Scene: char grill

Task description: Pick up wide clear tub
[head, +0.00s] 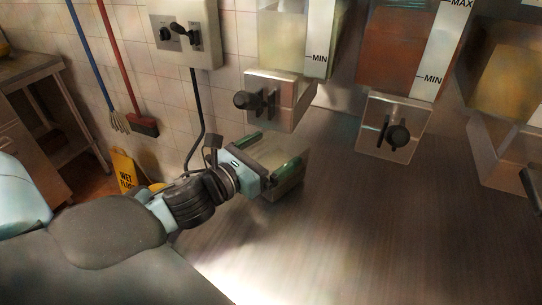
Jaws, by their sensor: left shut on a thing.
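The wide clear tub (287,186) is a low, see-through container with greenish edges, on or just above the steel counter below the left dispenser. I cannot tell whether it touches the counter. My left gripper (266,163) reaches in from the lower left and is shut on the tub, with a finger on its near side and one toward its far side. The tub's left part is hidden behind the gripper.
Clear dispensers with steel taps hang over the counter: a pale one (284,35), a red-brown one (398,50) and an amber one (507,75). The brushed steel counter (365,230) is bare to the right. A wet-floor sign (125,172) stands on the floor at left.

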